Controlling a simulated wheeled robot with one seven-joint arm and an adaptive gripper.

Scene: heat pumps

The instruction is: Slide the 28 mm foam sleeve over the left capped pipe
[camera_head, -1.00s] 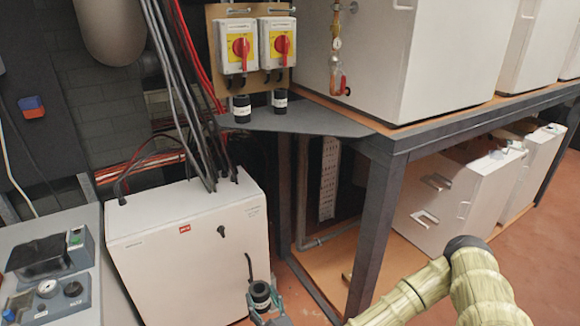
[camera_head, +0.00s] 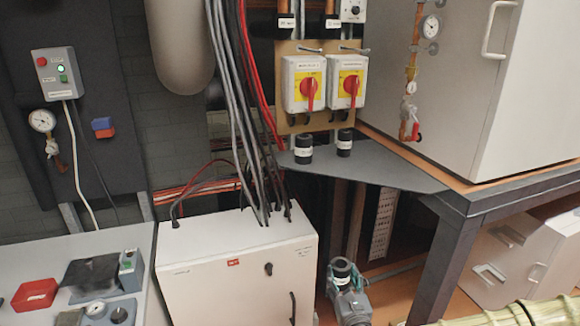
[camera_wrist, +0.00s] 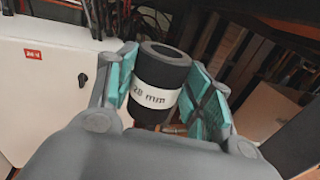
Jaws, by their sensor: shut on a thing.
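My gripper (camera_head: 349,283) is shut on a black foam sleeve (camera_head: 342,267) at the lower middle of the head view. In the wrist view the sleeve (camera_wrist: 160,82) stands roughly upright between the two teal pads, with its open top facing up and a white band reading "28 mm". Two short copper pipes show at the top edge of the head view, a left pipe (camera_head: 286,6) and a right one (camera_head: 331,6), each with a black, white-labelled part at its lower end. Their upper parts are out of frame. The held sleeve is well below and apart from them.
Two more black sleeves (camera_head: 303,149) stand on a grey corner shelf (camera_head: 375,168) below two red-handled switches (camera_head: 304,84). Cables hang left of them into a white cabinet (camera_head: 235,268). A metal frame (camera_head: 455,245) bearing a large white unit (camera_head: 450,100) stands at right.

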